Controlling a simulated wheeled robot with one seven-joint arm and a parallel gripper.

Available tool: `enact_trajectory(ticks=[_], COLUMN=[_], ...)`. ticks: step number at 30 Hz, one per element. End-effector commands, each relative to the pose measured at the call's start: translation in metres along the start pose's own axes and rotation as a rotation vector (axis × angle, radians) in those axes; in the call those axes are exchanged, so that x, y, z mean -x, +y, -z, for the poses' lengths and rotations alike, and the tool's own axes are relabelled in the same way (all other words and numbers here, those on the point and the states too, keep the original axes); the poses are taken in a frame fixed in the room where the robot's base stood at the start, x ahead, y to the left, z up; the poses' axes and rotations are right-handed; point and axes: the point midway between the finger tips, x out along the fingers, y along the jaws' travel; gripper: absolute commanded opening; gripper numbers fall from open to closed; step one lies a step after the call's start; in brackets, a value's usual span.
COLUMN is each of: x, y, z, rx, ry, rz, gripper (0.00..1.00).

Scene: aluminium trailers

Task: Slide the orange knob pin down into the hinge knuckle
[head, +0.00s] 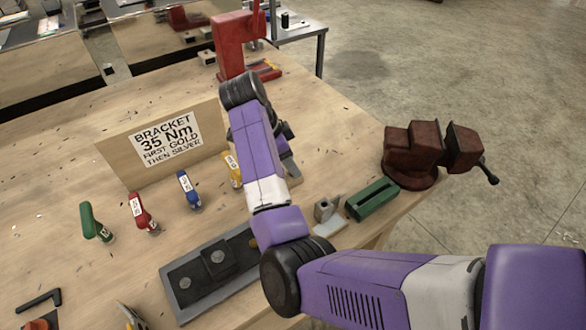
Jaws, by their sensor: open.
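My gripper (288,158) is only partly visible behind my purple forearm, low over the table beyond the yellow-handled driver. It is open, but its fingertips and anything between them are hidden. I cannot make out the orange knob pin in this view. A small grey block with a dark hole (323,209) stands by a pale plate (331,226), right of my forearm. It may be the hinge knuckle, but I cannot be sure. My gripper is behind and left of this block, apart from it.
A green slotted block (372,199) and a rusty red vise (412,150) sit at the right edge. A dark fixture plate (190,284) lies in front. Green, red, blue and yellow drivers line up before the sign (167,140). A red press (232,45) stands behind.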

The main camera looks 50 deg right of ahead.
Motion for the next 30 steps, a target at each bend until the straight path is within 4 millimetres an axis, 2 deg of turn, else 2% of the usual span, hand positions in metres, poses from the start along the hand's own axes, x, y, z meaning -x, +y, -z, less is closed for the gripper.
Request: enact_trajectory(ticks=[4,10,15,18,30], x=[-0.014,-0.015,-0.015,-0.015,-0.011], y=[0.000,0.000,0.000,0.000,-0.001], z=[0.000,-0.001,-0.001,-0.001,0.001], rx=[0.003,0.002,0.001,0.001,0.000], ry=[0.000,-0.001,-0.001,-0.001,-0.001], rz=[0.000,0.001,0.001,0.001,0.003], gripper=[0.48,0.48,0.15,0.00,0.00])
